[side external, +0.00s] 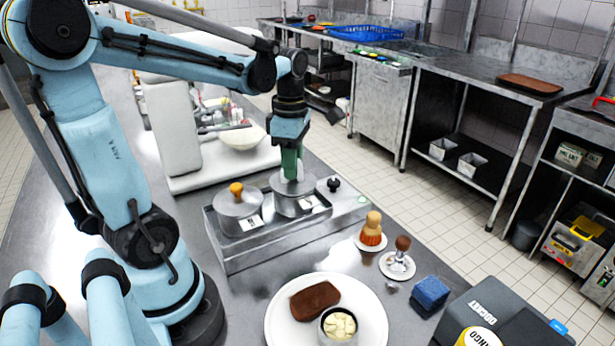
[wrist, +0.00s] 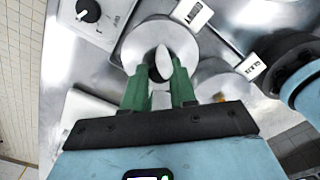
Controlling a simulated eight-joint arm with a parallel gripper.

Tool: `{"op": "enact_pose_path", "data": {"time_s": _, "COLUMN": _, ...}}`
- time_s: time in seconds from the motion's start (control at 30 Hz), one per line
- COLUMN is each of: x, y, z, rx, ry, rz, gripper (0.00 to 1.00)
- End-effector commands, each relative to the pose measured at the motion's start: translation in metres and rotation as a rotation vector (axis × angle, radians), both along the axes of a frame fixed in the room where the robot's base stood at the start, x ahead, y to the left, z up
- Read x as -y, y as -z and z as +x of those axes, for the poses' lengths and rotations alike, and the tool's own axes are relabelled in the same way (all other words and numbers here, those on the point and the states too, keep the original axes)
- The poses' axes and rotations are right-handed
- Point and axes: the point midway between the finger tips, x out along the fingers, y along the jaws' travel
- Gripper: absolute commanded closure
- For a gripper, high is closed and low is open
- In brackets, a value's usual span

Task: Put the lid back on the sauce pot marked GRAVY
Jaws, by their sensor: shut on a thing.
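My gripper (side external: 291,172) points straight down over the steel sauce pot on the right (side external: 292,207). Its green fingers (wrist: 160,88) are shut on the knob of a round steel lid (wrist: 135,48). The lid (side external: 304,184) is level and sits at the top of that pot; I cannot tell whether it rests fully on the rim. The fingers partly hide the knob. The pot has a small white label (side external: 306,204), which also shows in the wrist view (wrist: 192,13); I cannot read its word.
Left of it stands a second pot (side external: 239,222) with an orange-knobbed lid. Both sit in a steel holder (side external: 225,258). A black knob (side external: 334,184) is to the right. Brushes on saucers, a plate (side external: 281,318) and a blue sponge (side external: 430,293) are in front. A white scale-like appliance (side external: 225,165) stands behind.

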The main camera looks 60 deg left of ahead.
Motion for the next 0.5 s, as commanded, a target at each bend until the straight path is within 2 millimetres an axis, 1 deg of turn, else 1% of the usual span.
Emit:
{"op": "enact_pose_path", "data": {"time_s": 0.47, "x": 0.0000, "y": 0.0004, "z": 0.0000, "rx": 0.000, "ry": 0.000, "rz": 0.000, "gripper": 1.00}}
{"op": "enact_pose_path", "data": {"time_s": 0.5, "x": 0.0000, "y": 0.0004, "z": 0.0000, "rx": 0.000, "ry": 0.000, "rz": 0.000, "gripper": 0.68}}
